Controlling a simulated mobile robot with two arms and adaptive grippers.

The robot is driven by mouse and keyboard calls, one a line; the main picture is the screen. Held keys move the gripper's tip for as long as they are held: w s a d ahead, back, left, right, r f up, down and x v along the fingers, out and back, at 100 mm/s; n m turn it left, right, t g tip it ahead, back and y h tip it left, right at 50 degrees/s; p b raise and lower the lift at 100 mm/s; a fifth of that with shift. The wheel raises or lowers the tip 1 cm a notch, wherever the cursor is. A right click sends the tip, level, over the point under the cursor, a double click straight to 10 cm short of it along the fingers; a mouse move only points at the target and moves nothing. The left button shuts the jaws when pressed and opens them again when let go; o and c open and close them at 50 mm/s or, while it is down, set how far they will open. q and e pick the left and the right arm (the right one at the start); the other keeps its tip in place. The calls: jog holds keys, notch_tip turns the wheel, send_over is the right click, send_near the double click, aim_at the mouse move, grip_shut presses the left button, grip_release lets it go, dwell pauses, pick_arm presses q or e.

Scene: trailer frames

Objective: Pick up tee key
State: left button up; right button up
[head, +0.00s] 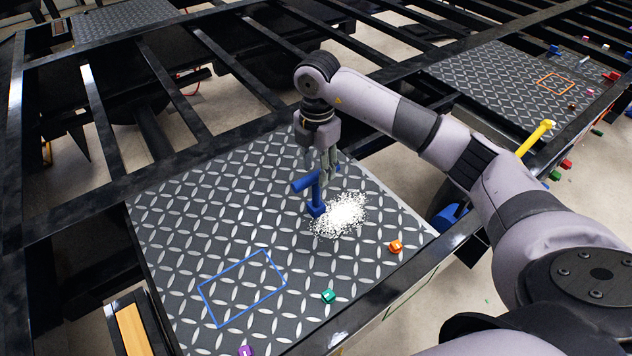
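A blue tee key (316,196) stands on the dark diamond-plate panel (220,215) near its middle, its crossbar at the top pointing left. My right gripper (326,178) reaches in from the right and points down. Its fingers are just above and behind the key, overlapping its upper part in the head view. I cannot tell whether the fingers touch the key or how far apart they are. My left gripper is not in view.
A pile of white granules (342,214) lies just right of the key. Orange (395,247), green (328,296) and purple (245,351) small blocks lie nearer. A blue outlined rectangle (243,288) marks clear plate at lower left. Black frame beams surround the panel. A yellow tee key (536,138) stands at right.

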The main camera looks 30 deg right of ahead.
aim_at(316, 189)
notch_tip(316, 189, down, 3)
jog(key=shift+r+p, duration=0.1)
jog(key=shift+p, duration=0.2)
notch_tip(316, 189, down, 4)
jog(key=p, duration=0.2)
jog(key=shift+a+p, duration=0.15)
jog(key=shift+p, duration=0.15)
jog(key=shift+f, duration=0.65)
jog(key=shift+c, duration=0.6)
grip_shut()
